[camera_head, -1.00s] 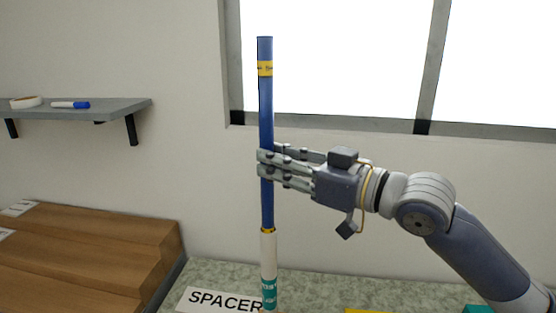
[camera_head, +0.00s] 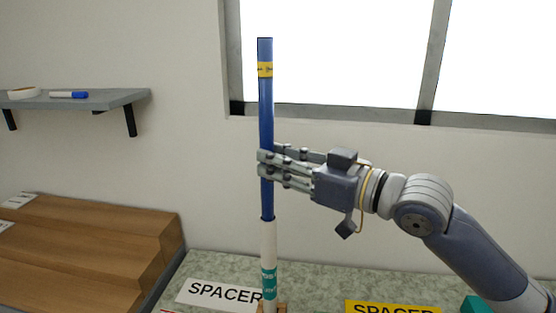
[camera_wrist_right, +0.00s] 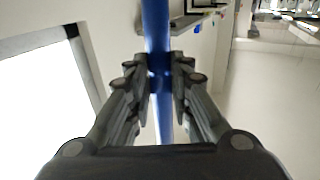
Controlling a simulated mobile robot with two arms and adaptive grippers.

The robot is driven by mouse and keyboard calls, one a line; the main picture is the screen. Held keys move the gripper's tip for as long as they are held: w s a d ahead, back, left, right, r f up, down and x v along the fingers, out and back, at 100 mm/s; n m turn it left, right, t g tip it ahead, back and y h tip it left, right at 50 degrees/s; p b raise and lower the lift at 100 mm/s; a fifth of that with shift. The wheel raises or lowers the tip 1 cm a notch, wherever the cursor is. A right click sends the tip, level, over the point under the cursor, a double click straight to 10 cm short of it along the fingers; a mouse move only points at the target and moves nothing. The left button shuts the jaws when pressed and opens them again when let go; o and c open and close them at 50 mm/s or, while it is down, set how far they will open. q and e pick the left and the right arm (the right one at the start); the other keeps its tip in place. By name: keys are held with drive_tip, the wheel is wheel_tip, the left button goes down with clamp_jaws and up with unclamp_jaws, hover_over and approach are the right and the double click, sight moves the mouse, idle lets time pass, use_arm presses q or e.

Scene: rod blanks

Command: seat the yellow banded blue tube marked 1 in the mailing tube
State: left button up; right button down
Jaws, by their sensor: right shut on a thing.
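The blue tube (camera_head: 266,115) stands upright with a yellow band (camera_head: 265,69) near its top; the mark on the band is too small to read. My right gripper (camera_head: 264,168) is shut on the blue tube around its middle. It also shows in the right wrist view (camera_wrist_right: 159,75), with the fingers on both sides of the blue tube (camera_wrist_right: 156,25). The white mailing tube (camera_head: 268,243) with a teal label stands upright directly below. The lower end of the blue tube is inside the mailing tube's mouth and hidden. My left gripper is out of view.
A "SPACER" sign (camera_head: 215,292) lies left of the mailing tube on the green speckled table (camera_head: 225,265); a yellow sign (camera_head: 390,308) lies to the right. Wooden steps (camera_head: 90,240) stand at left. A wall shelf (camera_head: 80,101) holds a marker (camera_head: 69,94) and a tape roll (camera_head: 24,92).

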sight(273, 213)
drive_tip(key=shift+f+b, duration=2.9)
drive_tip(key=shift+f, duration=2.4)
drive_tip(key=c, duration=1.4)
unclamp_jaws()
drive_tip(key=shift+o, duration=0.2)
drive_tip(key=shift+f, duration=0.1)
drive_tip(key=shift+s+d+f, duration=0.15)
drive_tip(key=shift+s+d, duration=0.1)
drive_tip(key=shift+d, duration=0.05)
drive_tip(key=v, duration=1.1)
drive_tip(key=shift+r, duration=0.35)
drive_tip(key=shift+s+d, duration=0.1)
drive_tip(key=shift+c, duration=0.3)
